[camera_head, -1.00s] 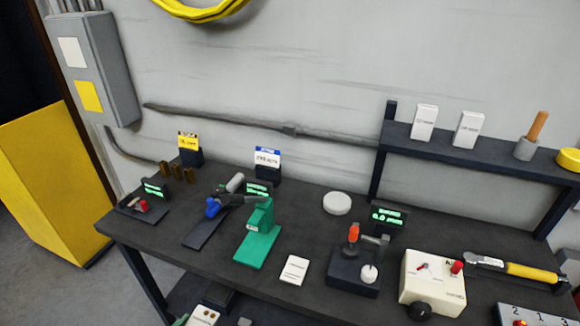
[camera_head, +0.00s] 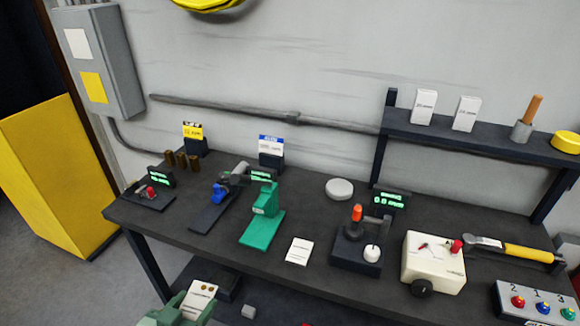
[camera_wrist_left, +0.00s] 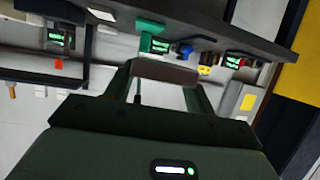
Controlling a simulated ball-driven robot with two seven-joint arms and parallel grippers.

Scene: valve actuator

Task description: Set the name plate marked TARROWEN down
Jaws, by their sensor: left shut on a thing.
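A small cream plate (camera_head: 202,291) with brown dots and dark marks shows at the bottom of the head view; I take it for the name plate, but its lettering is too small to read. My green left gripper (camera_head: 182,311) is shut on it, in front of the bench and below its top. In the left wrist view the plate (camera_wrist_left: 165,73) is seen nearly edge-on as a brownish strip between the two fingers, apart from the bench edge. My right gripper is not in view.
The dark bench (camera_head: 330,275) holds a green stand (camera_head: 264,222), a white card (camera_head: 299,251), an orange-handled device (camera_head: 356,245) and a cream control box (camera_head: 434,263). Bare bench top lies around the white card.

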